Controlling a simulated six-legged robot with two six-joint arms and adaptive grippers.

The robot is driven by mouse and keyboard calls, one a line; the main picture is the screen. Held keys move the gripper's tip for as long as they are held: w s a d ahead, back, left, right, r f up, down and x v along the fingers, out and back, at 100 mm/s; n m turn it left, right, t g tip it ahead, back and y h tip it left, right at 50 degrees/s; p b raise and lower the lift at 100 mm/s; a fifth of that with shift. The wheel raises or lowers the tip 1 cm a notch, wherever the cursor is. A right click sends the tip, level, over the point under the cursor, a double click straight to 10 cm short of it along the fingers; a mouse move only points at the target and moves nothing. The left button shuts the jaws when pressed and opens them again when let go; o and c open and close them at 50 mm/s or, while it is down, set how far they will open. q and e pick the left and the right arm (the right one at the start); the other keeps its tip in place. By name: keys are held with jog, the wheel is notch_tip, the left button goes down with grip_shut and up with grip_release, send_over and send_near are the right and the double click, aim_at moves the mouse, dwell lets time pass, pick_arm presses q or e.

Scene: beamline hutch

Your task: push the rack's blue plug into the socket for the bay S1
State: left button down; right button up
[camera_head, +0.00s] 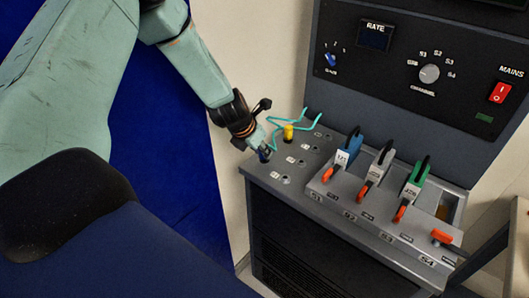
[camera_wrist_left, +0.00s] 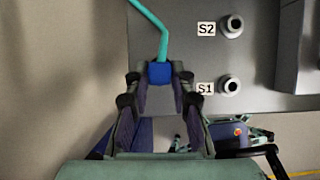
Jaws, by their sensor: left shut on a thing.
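The rack's blue plug (camera_wrist_left: 160,73) is between the fingers of my left gripper (camera_wrist_left: 160,88), which is shut on it. A teal cable (camera_wrist_left: 161,42) runs up from the plug. In the head view my left gripper (camera_head: 263,148) is at the left end of the rack's top panel, with the dark blue plug (camera_head: 265,154) at its tip. The S1 socket (camera_wrist_left: 229,86) is uncovered and empty, to the right of the plug and apart from it. In the head view the S1 socket (camera_head: 286,181) is near the panel's front edge. My right gripper is not in view.
The empty S2 socket (camera_wrist_left: 232,26) lies beyond S1. A yellow plug (camera_head: 289,131) stands at the panel's back left. Blue (camera_head: 347,151), grey (camera_head: 380,162) and green (camera_head: 414,179) modules with orange levers stand to the right. A control panel (camera_head: 425,62) rises behind.

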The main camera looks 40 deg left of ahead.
pick_arm(q)
jog(key=shift+w+d+r, duration=0.1)
jog(key=shift+r, duration=0.1)
jog(key=shift+r+p, duration=0.15)
jog(key=shift+p, duration=0.2)
jog(key=shift+s+r, duration=0.25)
jog(key=shift+r, duration=0.15)
jog(key=shift+w, duration=0.1)
jog(key=shift+w+r+p, duration=0.1)
jog(key=shift+w+p, duration=0.05)
jog(key=shift+p, duration=0.3)
jog(key=shift+s+r, duration=0.2)
jog(key=shift+w, duration=0.15)
